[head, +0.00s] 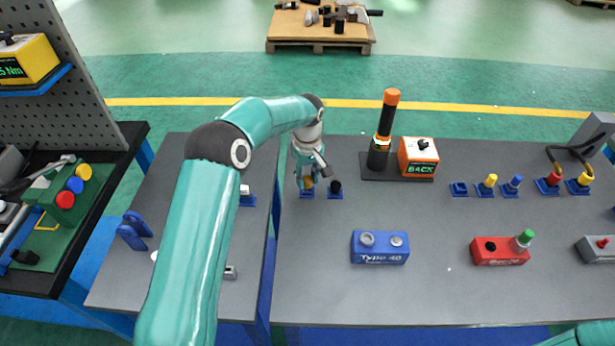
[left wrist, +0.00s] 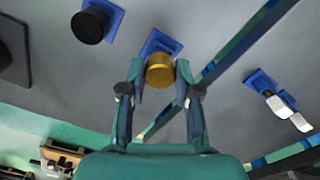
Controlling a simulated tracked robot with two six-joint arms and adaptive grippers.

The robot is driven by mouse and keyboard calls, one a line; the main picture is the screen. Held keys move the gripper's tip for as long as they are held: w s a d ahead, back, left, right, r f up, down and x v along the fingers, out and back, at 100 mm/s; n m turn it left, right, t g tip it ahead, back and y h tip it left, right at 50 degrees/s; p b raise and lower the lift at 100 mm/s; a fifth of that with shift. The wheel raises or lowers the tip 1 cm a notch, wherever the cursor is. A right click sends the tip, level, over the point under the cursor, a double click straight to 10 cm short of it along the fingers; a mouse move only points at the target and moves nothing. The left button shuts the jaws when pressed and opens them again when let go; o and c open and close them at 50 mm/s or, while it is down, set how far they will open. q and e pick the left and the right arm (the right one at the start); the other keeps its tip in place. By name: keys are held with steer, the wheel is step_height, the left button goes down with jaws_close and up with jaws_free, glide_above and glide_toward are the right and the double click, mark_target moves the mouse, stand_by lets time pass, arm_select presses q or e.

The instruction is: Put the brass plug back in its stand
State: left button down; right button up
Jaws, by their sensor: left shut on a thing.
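The brass plug (left wrist: 160,70) is between the fingertips of my left gripper (left wrist: 160,78), which is shut on it. In the head view my left gripper (head: 307,178) points down near the back left edge of the larger grey table, and a bit of the brass plug (head: 307,184) shows below it. A square blue stand (left wrist: 162,43) is right by the plug; in the head view this stand (head: 306,196) lies just under the gripper. The plug hides part of the stand, so I cannot tell whether the plug sits in it. My right gripper is out of view.
A black plug (head: 335,187) in a blue stand is close on the right. A blue Type 40 block (head: 380,248) lies in front. A gap separates the smaller left table (head: 180,280).

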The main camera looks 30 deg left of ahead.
mark_target(307, 179)
arm_select(q)
steer(key=shift+f, duration=0.1)
stand_by(0.6)
steer(key=shift+f+b, duration=0.75)
steer(key=shift+f, duration=0.1)
steer(key=c, duration=0.7)
jaws_free()
steer(key=shift+r, duration=0.1)
steer(key=shift+c, duration=0.2)
steer(key=shift+r+p, duration=1.7)
steer(key=shift+r, duration=0.85)
